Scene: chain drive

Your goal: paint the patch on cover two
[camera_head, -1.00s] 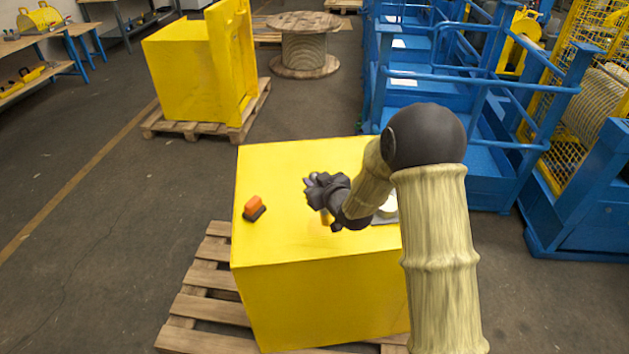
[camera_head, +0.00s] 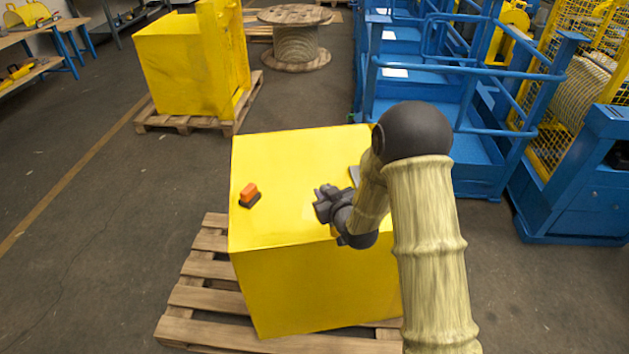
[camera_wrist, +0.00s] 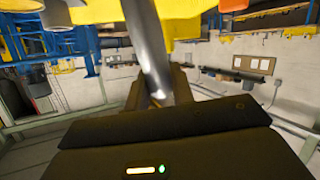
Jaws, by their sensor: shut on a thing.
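A yellow box-shaped cover (camera_head: 280,160) stands on a wooden pallet. I cannot tell its number, and no patch stands out on its visible faces. My gripper (camera_head: 324,205) is above the cover's top, towards its front edge. In the wrist view it is shut on a grey rod-like handle (camera_wrist: 148,45). A small tan piece (camera_head: 336,232) shows under the gripper in the head view; its tip is not clear. A grey plate (camera_head: 354,174) lies on the top, mostly hidden behind my arm. An orange block with a dark base (camera_head: 249,194) sits at the top's left.
Another yellow cover (camera_head: 175,70) stands on a pallet behind left. A wooden cable reel (camera_head: 295,40) is at the back. Blue railed platforms (camera_head: 440,110) stand close on the right. The pallet (camera_head: 205,290) sticks out left. The floor to the left is clear.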

